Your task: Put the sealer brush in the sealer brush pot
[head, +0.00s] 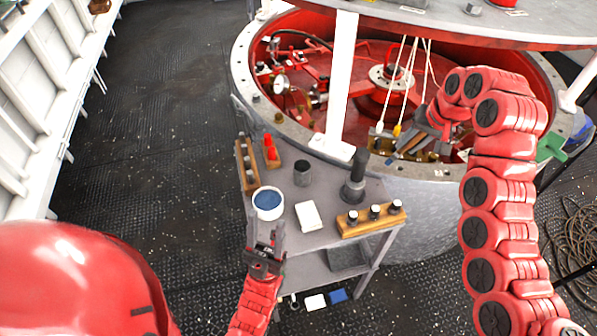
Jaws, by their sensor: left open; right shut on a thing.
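My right gripper (408,146) is shut on a thin brownish thing with a dark tip (391,158), which looks like the sealer brush. It is held tilted down to the left near the rim of the large round housing, right of the small grey table. The fingers partly hide it. A small dark grey cup (302,172) stands upright on the table. A white pot with blue inside (268,203) stands at the table's left front. I cannot tell for certain which is the sealer brush pot. My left gripper (265,231) is open and empty, just in front of the white pot.
The table (325,187) also bears a white block (308,216), a dark upright cylinder (354,180), a wooden rack with black knobs (370,218) and a red item (271,150). Cords with white and yellow ends (397,131) hang near my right gripper. The deck at left is clear.

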